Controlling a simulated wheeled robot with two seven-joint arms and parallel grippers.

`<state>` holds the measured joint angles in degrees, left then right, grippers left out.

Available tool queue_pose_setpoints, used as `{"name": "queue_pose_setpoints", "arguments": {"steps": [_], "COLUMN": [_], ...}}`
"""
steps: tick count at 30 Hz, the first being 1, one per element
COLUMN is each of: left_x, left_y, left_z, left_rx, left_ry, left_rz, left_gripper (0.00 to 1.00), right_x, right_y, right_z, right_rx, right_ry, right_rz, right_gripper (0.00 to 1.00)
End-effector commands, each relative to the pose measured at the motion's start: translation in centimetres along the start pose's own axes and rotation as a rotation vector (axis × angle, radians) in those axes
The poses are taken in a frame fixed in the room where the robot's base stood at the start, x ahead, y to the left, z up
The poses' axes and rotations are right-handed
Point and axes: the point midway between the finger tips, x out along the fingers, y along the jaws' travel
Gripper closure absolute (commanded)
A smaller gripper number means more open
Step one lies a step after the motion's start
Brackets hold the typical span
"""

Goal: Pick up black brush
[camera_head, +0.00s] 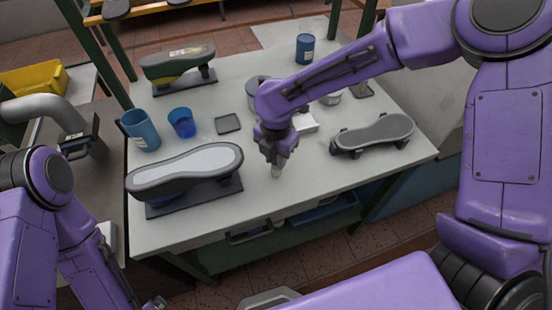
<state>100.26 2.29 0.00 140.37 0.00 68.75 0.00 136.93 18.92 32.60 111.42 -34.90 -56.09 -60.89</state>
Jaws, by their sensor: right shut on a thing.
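My right gripper (276,160) is above the front middle of the grey-white table (290,193), pointing down. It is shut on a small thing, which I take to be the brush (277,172). Only its pale lower end shows below the fingers; the rest is hidden by the gripper. I cannot tell whether that end touches the table. My left arm comes in at the lower left, and its gripper fingers are not visible.
Another last (178,65), blue cups (182,122) and a small dark tray (228,123) are farther back. The table's front edge is close.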

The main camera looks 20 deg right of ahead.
Motion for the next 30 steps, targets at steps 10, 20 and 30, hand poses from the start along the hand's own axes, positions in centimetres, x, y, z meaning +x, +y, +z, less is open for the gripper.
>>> {"name": "queue_pose_setpoints", "arguments": {"steps": [10, 20, 30], "left_x": [0.9, 1.8, 1.9], "left_y": [0.1, 0.2, 0.2], "left_z": [0.4, 0.8, 0.8], "left_rx": [0.000, 0.000, 0.000], "left_ry": [0.000, 0.000, 0.000], "left_rz": [0.000, 0.000, 0.000], "left_gripper": [0.00, 0.00, 0.00], "right_x": [-8.2, -11.7, -12.3], "right_y": [-0.8, -2.5, -2.7], "right_z": [-4.8, -12.6, -13.8], "right_rx": [-0.005, -0.002, -0.001], "right_ry": [-0.005, -0.001, 0.000], "right_rz": [0.007, 0.002, 0.000], "right_gripper": [1.00, 1.00, 1.00]}}
